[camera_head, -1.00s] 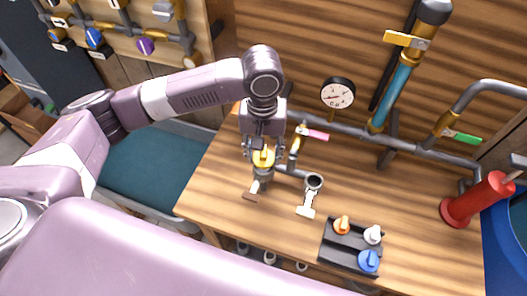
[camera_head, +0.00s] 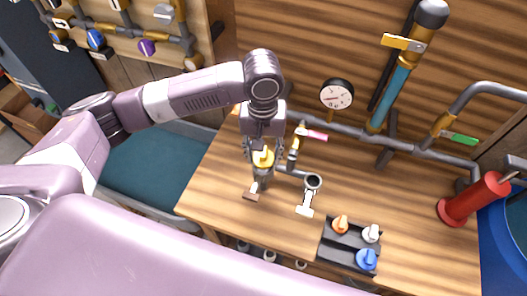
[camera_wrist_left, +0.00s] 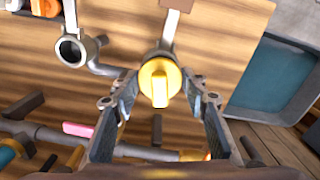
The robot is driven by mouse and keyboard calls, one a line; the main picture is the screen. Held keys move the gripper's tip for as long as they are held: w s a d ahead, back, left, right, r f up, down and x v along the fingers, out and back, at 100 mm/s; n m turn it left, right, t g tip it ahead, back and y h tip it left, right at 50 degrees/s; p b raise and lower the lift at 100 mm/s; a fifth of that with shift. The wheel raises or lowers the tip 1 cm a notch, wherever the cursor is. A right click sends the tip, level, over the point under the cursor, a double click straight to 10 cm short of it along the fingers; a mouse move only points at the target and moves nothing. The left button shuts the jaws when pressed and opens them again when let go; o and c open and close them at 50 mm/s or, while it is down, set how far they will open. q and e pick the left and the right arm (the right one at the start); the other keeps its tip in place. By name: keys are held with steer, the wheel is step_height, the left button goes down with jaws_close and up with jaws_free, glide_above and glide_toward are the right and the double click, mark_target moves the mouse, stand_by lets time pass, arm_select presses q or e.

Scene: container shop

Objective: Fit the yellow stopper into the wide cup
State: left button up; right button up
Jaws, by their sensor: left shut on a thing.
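The yellow stopper (camera_head: 263,158) is between the fingers of my left gripper (camera_head: 262,153), which is shut on it. In the left wrist view, the stopper (camera_wrist_left: 160,82) shows its round cap and raised grip bar between the two fingertips (camera_wrist_left: 162,90). It is directly over a pipe cup with a tag plate (camera_head: 256,187); the stopper hides that cup's mouth, so I cannot tell how deep it sits. A second, open grey cup (camera_head: 313,181) stands just to the right, also in the left wrist view (camera_wrist_left: 72,50). I cannot tell which cup is the wide one. My right gripper is not in view.
A black tray (camera_head: 331,258) with orange, white and blue stoppers lies at the front right. A pressure gauge (camera_head: 337,94), pipes and a pink-tagged valve (camera_head: 314,135) stand behind. The wooden bench is clear around the cups.

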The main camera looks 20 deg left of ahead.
arm_select(q)
steer(key=shift+f, duration=0.8)
stand_by(0.4)
stand_by(0.5)
steer(key=shift+p, duration=0.35)
steer(key=shift+p, duration=0.3)
steer(key=shift+f+p, duration=0.5)
steer(key=shift+f, duration=0.1)
stand_by(0.7)
steer(key=o, duration=1.2)
